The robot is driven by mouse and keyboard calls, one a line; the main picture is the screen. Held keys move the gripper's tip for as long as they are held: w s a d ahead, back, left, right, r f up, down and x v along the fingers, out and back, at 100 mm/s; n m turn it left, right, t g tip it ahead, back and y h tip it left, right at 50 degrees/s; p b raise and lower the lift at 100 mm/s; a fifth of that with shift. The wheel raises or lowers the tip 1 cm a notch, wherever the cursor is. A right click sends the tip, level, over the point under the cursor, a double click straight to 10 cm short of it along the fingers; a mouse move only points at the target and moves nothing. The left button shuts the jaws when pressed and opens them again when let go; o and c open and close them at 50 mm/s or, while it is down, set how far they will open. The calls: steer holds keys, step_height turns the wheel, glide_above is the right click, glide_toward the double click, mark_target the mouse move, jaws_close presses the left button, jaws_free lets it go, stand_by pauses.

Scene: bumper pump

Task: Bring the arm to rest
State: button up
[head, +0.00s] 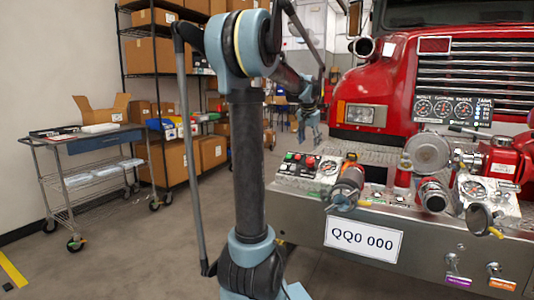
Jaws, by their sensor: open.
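My arm stands in the middle of the head view. A dark vertical link rises to a large blue-grey joint, and a further link runs right and away from it. My gripper (309,138) hangs at the end of that link, fingers pointing down, left of the red truck (400,90). The fingers are apart and nothing shows between them. It is in free air, left of the truck's headlight and beyond the bumper pump panel (375,195). Its details are small.
The bumper pump panel has gauges, switches, pipe fittings and a plate reading QQ0 000 (363,239). A metal cart (95,150) stands at the left, with an open cardboard box (101,108) on it. Shelving with boxes (150,60) stands behind. The floor at front left is clear.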

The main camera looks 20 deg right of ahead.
steer(key=s+a+f+n+y, duration=0.1)
steer(key=s+a+f+n, duration=0.15)
steer(key=a, duration=0.75)
steer(key=s+a+f+n, duration=0.2)
steer(key=s+a+f, duration=0.15)
steer(key=a, duration=0.55)
steer(key=s+a+f+n+y, duration=0.1)
steer(key=s+a+f+n, duration=0.2)
steer(key=a, duration=0.7)
steer(key=s+a+f+n, duration=0.2)
steer(key=s+a+f, duration=0.4)
steer(key=s, duration=0.3)
steer(key=s+a+f+n+g+y, duration=0.1)
steer(key=s+a+f+n, duration=0.2)
steer(key=s+a+f, duration=0.4)
step_height(320, 180, down, 2)
steer(key=shift+s+f+g, duration=0.15)
steer(key=shift+s+g, duration=0.15)
steer(key=shift+s, duration=0.9)
steer(key=shift+w+f, duration=0.2)
steer(key=shift+w, duration=0.3)
